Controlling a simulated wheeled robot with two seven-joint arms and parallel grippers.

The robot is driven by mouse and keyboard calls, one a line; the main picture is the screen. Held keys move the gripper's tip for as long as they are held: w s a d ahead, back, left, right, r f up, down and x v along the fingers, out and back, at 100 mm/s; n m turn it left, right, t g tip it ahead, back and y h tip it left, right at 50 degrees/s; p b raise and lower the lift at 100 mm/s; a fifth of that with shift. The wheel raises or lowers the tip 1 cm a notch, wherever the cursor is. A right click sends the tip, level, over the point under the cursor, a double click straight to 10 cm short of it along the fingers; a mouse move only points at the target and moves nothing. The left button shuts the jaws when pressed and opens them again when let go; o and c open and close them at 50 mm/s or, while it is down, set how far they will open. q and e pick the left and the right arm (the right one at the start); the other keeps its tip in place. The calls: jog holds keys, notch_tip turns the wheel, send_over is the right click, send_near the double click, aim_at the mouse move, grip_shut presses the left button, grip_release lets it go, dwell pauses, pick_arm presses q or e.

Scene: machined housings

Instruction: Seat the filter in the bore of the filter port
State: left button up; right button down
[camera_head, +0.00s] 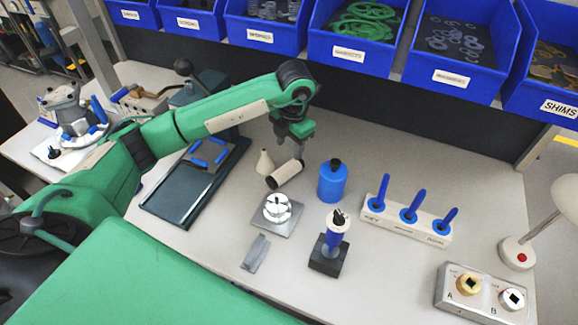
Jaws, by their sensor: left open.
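My left gripper (299,153) reaches in from the left and points down, open. Just below its fingertips is a cream cylinder with a dark end (286,174), which looks like the filter. It is on its side or tilted, dark end toward the lower left; I cannot tell whether the fingers touch it. A silver round part (277,205) sits on a grey square plate (290,226) in front of the cylinder; it may be the filter port, but its bore is not clear. My right gripper is out of view.
A cream cone-shaped bottle (264,163) stands left of the cylinder, a blue bottle (332,184) right. Nearby are a black stand (328,262) with a blue tool, a rack (425,232) of blue-handled tools and a block (455,298) marked A and B. Blue bins (362,55) line the back.

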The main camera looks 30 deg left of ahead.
pick_arm(q)
jog(key=p, duration=0.1)
send_over(285, 169)
jog(key=f, duration=0.5)
jog(key=shift+w+d+f, duration=0.1)
jog(key=shift+d+f, duration=0.2)
jog(key=shift+d, duration=0.1)
jog(key=shift+f, duration=0.25)
jog(key=shift+a+f+p, duration=0.15)
jog(key=shift+f+p, duration=0.45)
jog(key=shift+p, duration=0.15)
jog(key=f, duration=0.1)
jog(key=f+p, duration=0.1)
jog(key=f, duration=0.1)
jog(key=shift+a+f, duration=0.2)
jog(key=shift+a, duration=0.1)
jog(key=shift+f, duration=0.3)
jog(key=c, duration=0.8)
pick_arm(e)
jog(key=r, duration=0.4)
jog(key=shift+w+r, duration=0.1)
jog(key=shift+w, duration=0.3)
pick_arm(q)
jog(key=shift+r, duration=0.1)
jog(key=shift+c, duration=0.3)
